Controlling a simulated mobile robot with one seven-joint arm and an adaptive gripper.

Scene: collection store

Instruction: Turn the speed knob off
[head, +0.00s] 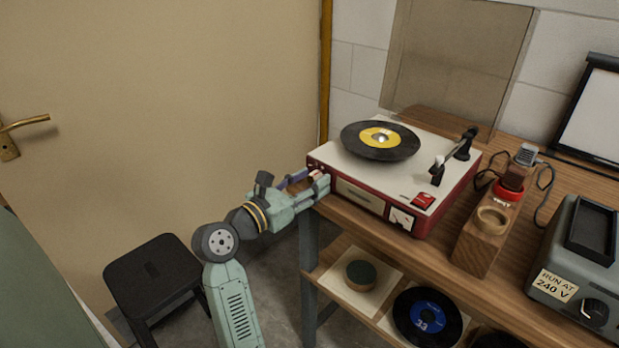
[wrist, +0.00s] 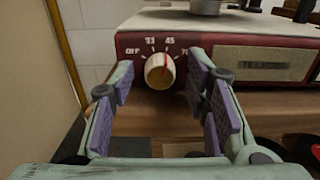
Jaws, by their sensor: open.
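The speed knob (wrist: 159,71) is a cream dial with a red pointer line on the record player's dark red front. Its marks read OFF, 33, 45 and 78, the last partly hidden by a finger. The red line points up and slightly right, close to 45. In the wrist view my gripper (wrist: 160,95) is open, with one purple-padded finger to each side of the knob and apart from it. In the head view my gripper (head: 308,183) is at the left end of the record player's front (head: 370,207) and largely hides the knob.
The record player carries a black record (head: 381,141) with a yellow label and has a raised clear lid (head: 455,55). A wooden block (head: 487,235) and a grey box (head: 577,262) stand to its right. A black stool (head: 152,275) stands on the floor, near the door (head: 160,100).

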